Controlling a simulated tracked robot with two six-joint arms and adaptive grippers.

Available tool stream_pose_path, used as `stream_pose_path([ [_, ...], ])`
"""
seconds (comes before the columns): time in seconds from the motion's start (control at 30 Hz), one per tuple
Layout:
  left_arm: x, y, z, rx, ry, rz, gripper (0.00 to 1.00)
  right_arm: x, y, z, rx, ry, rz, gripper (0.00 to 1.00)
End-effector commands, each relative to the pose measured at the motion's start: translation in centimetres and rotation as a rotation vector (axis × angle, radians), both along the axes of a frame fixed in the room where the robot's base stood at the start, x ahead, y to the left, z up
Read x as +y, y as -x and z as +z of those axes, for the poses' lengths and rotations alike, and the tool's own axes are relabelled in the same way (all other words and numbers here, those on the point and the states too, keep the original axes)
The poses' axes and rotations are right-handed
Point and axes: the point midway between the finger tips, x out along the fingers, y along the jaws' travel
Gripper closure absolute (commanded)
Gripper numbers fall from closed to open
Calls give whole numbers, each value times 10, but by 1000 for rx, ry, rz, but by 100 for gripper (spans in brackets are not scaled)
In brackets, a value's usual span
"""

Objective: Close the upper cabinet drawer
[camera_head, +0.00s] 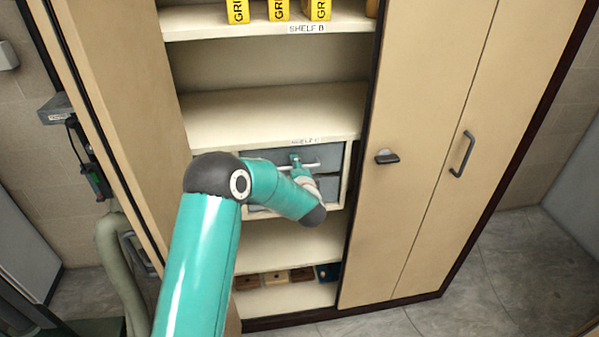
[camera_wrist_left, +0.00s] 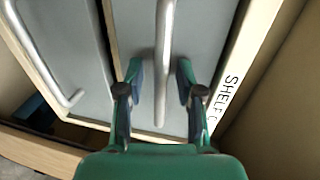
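The upper cabinet drawer has a grey front (camera_head: 262,160) and sits just under the shelf C label. Its pale bar handle (camera_head: 312,165) shows in front of it. In the left wrist view the upper drawer front (camera_wrist_left: 215,30) lies beside the label, and its handle (camera_wrist_left: 164,50) runs between my fingers. My left gripper (camera_head: 296,160) is at this handle. In the left wrist view my left gripper (camera_wrist_left: 160,75) is open, with a finger on each side of the bar and gaps visible. I cannot tell how far the drawer stands out. My right gripper is not in view.
A lower grey drawer (camera_head: 328,190) is partly hidden by my arm; its handle (camera_wrist_left: 30,50) shows in the wrist view. Closed cabinet doors (camera_head: 420,100) stand at right, an open door (camera_head: 120,80) at left. Yellow boxes (camera_head: 279,10) stand on shelf B.

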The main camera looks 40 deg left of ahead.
Motion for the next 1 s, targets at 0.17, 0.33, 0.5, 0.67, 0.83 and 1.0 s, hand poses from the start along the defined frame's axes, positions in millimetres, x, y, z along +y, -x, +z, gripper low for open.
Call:
stream_pose_path([
  [0.17, -10, 8, 3, 0, 0, -2, 63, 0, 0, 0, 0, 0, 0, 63],
  [0.33, -32, 26, 8, 1, 1, -3, 63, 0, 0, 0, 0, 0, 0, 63],
  [0.5, -58, 49, 15, 0, 0, -3, 63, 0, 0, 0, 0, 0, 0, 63],
  [0.67, -78, 66, 20, -1, 0, -3, 63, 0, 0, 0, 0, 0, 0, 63],
  [0.83, -88, 76, 23, -1, -1, 0, 63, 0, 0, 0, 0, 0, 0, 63],
  [1.0, -90, 77, 23, -1, -1, 0, 63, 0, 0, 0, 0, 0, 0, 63],
])
